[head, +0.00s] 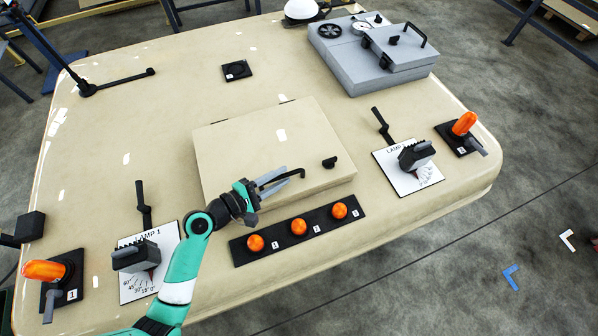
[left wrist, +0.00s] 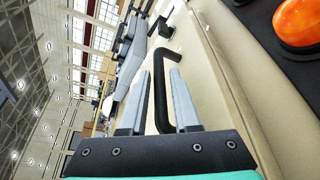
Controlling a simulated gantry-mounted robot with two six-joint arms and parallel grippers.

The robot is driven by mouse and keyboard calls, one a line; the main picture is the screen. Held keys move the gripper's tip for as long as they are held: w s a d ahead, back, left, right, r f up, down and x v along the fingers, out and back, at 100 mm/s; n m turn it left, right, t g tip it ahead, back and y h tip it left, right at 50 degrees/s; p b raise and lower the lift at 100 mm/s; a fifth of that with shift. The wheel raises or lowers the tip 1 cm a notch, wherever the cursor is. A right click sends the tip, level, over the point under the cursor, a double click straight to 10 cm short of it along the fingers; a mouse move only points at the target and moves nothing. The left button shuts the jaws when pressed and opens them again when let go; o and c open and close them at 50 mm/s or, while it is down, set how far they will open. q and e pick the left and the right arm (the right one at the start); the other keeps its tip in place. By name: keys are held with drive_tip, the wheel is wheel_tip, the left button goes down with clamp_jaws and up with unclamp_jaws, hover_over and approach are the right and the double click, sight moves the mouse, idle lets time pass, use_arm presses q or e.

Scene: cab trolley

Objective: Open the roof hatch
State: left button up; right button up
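The roof hatch (head: 250,135) is a beige square lid lying flat and closed on the beige roof panel. Its black handle (head: 268,176) stands near the front edge, and a black knob-like latch (head: 330,162) sits to its right. My left gripper (head: 284,180) is at the handle. In the left wrist view my left gripper (left wrist: 158,95) has its two grey fingers apart, one on each side of the black handle (left wrist: 160,85). Gaps seem to remain beside the bar, but contact is hard to judge. My right gripper is not in view.
A strip of orange buttons (head: 298,228) lies just in front of the hatch. Lamp levers stand on white plates at left (head: 150,262) and right (head: 407,167). A grey box (head: 350,68) stands behind right. The roof behind the hatch is mostly clear.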

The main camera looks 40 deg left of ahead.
use_arm(q)
drive_tip(key=shift+w+d+f, duration=0.1)
drive_tip(key=shift+w, duration=0.5)
drive_tip(key=shift+s, duration=0.1)
drive_tip(key=shift+c, duration=0.5)
clamp_jaws()
idle(0.4)
